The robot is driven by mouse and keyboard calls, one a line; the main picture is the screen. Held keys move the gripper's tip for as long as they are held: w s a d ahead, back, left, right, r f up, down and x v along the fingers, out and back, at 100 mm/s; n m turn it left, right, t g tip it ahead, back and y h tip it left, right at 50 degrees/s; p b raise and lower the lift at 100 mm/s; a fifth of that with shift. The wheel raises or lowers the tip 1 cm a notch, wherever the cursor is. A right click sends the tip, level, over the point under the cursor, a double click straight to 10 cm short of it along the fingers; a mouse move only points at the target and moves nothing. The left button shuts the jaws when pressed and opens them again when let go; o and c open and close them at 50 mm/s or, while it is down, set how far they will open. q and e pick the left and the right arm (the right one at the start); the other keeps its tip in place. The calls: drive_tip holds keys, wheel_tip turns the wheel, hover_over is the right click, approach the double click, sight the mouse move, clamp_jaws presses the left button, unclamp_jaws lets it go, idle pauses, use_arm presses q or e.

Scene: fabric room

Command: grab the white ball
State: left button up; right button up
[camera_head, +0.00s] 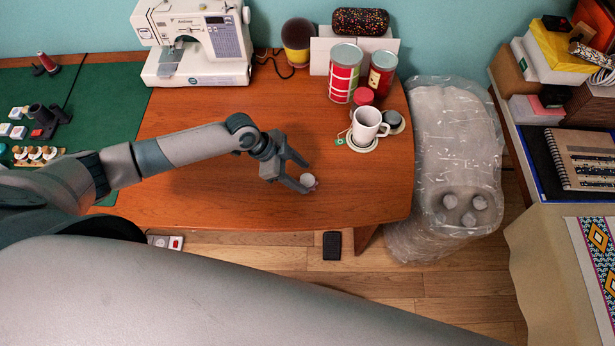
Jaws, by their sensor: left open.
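The small white ball (308,180) rests on the brown wooden table (215,203), near its front edge. My left gripper (306,176) reaches in from the left, with its fingers spread. The ball is at the fingertips, close to the nearer finger. I cannot tell whether the finger touches it or whether the ball lies fully between the fingers. My right gripper is not in view.
A white mug (367,127) on a coaster, a red-and-white can (344,73) and a smaller red can (382,72) stand behind the ball. A sewing machine (200,40) stands at the back left. A plastic-wrapped roll (450,140) stands right of the table.

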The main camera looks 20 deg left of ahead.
use_arm(q)
drive_tip(key=shift+x, duration=1.05)
drive_tip(key=c, duration=1.1)
